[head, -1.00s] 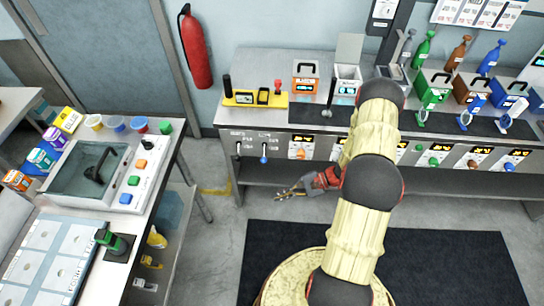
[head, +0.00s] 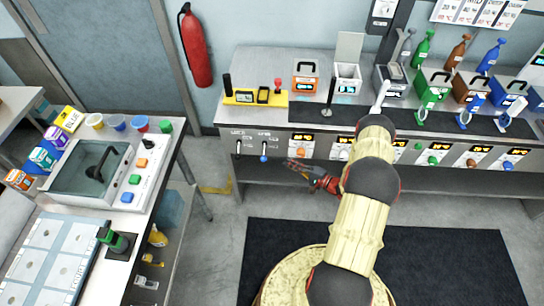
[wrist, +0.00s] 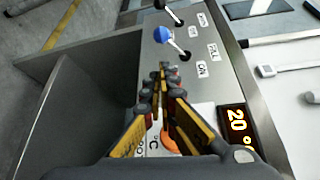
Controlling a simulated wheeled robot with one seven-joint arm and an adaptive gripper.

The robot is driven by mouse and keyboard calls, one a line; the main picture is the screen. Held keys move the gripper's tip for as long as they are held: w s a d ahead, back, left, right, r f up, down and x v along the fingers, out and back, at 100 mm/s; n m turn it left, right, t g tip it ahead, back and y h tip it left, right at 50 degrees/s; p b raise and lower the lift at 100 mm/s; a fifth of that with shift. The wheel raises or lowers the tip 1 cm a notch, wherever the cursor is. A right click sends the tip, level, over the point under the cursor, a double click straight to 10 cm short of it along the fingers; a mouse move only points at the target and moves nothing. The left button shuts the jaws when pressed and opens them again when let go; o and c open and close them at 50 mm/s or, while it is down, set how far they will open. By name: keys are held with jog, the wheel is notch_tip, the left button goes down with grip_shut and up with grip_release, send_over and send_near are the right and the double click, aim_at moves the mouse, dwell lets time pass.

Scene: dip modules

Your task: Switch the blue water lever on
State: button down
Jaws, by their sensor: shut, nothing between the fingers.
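The blue water lever (head: 264,159) is a short metal stem with a round blue knob on the front panel of the back counter. It also shows in the wrist view (wrist: 164,35), ahead of my fingertips, its stem slanting down to the right from the knob. My gripper (head: 291,165) is just right of the lever in the head view, in front of the panel. In the wrist view my gripper (wrist: 162,72) is shut and empty, its tips apart from the blue knob.
A black-knobbed lever (head: 238,150) sits left of the blue one. An orange dial (wrist: 169,142) and a lit display reading 20 (wrist: 237,126) lie by my fingers.

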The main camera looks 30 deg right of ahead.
aim_at(264, 153)
jog(key=shift+w, duration=0.1)
jog(key=b+x, duration=0.1)
jog(key=x, duration=0.8)
jog(key=shift+w+a, duration=0.25)
jog(key=shift+w, duration=0.1)
